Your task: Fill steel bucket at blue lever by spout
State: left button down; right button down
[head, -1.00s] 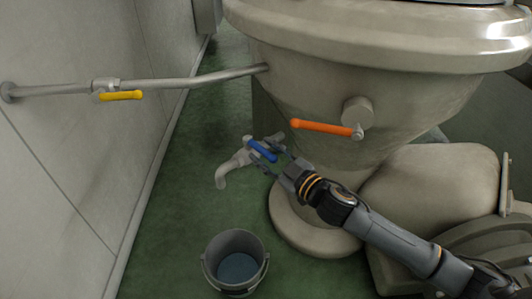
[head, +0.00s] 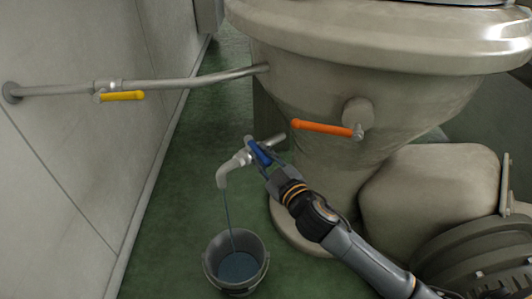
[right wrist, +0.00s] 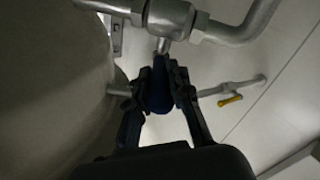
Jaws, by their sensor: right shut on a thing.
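The blue lever (head: 259,154) sits on a tap whose spout (head: 223,176) bends down to the left. My right gripper (head: 268,160) is shut on the blue lever. In the right wrist view the lever (right wrist: 160,88) is between the two fingers (right wrist: 161,95). A thin stream of water (head: 228,215) falls from the spout into the steel bucket (head: 212,277) on the floor. Bluish water (head: 238,268) lies in the bucket, below its rim. My left gripper is in neither view.
An orange lever (head: 322,127) is on the big vat (head: 320,75) above. A yellow lever (head: 121,96) is on the wall pipe (head: 185,82). A motor-like machine (head: 480,250) stands at the right. Green floor (head: 165,240) is clear left of the bucket.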

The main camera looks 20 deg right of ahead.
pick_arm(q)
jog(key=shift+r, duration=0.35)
pick_arm(e)
jog(key=shift+s+a+m+h, duration=0.1)
jog(key=shift+a+m+h, duration=0.2)
jog(key=shift+m+h, duration=0.3)
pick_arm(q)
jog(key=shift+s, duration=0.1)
pick_arm(e)
jog(key=c, duration=1.3)
grip_release()
jog(key=shift+s, duration=0.15)
jog(key=shift+s+d, duration=0.1)
jog(key=shift+s, duration=0.3)
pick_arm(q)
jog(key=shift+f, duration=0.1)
pick_arm(e)
jog(key=s, duration=0.3)
jog(key=s+d, duration=0.1)
jog(key=s, duration=0.6)
jog(key=shift+s+d, duration=0.25)
jog(key=shift+s, duration=0.15)
